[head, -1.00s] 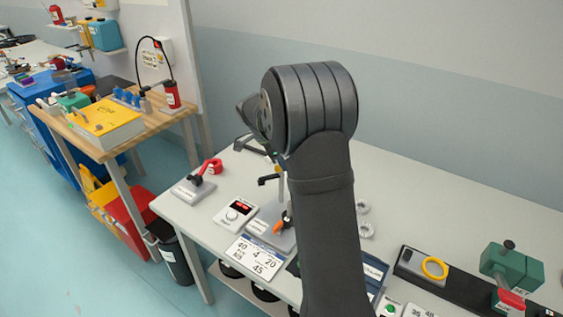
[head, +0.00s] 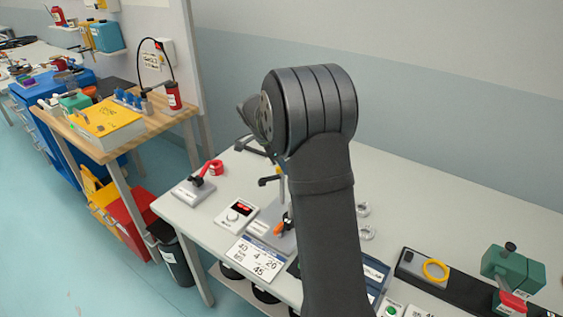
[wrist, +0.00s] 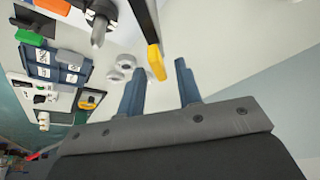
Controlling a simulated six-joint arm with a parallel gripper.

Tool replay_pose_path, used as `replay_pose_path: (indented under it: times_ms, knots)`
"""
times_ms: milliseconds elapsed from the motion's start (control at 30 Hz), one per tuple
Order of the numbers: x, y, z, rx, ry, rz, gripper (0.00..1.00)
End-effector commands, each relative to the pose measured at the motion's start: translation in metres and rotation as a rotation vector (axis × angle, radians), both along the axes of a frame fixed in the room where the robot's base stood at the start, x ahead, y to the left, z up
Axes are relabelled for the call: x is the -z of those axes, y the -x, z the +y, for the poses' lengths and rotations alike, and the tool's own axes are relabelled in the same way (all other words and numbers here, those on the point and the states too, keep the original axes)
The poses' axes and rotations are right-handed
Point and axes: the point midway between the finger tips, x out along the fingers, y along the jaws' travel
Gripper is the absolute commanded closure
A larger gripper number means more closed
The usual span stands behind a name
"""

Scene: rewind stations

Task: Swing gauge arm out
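In the wrist view, a black bar with a yellow tip (wrist: 156,62), which looks like the gauge arm, reaches down from the top edge. My gripper (wrist: 160,67) is open, with its two blue-grey fingers apart and nothing held. The yellow tip shows between the fingertips in the picture; I cannot tell its depth or any contact. A metal spindle (wrist: 98,28) stands left of the bar. In the head view, the grey station base (head: 270,226) with an orange lever (head: 279,229) is partly hidden by my arm. My gripper is hidden there.
A green vise-like block (head: 514,268) is farther right. The table's back right is clear.

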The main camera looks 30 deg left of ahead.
Motion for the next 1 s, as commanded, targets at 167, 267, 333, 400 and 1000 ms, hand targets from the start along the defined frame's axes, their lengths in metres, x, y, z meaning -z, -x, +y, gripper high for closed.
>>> replay_pose_path:
  times_ms: [167,267,333,400,1000]
  knots:
    - [-0.010,0.003,0.003,-0.001,-0.001,-0.002,0.68]
    - [-0.026,0.008,0.007,-0.002,-0.003,-0.004,0.68]
    - [-0.041,0.012,0.011,-0.001,-0.003,-0.004,0.68]
    - [-0.057,0.018,0.016,-0.002,-0.004,-0.003,0.68]
    - [-0.158,0.051,0.041,0.000,-0.001,-0.001,0.68]
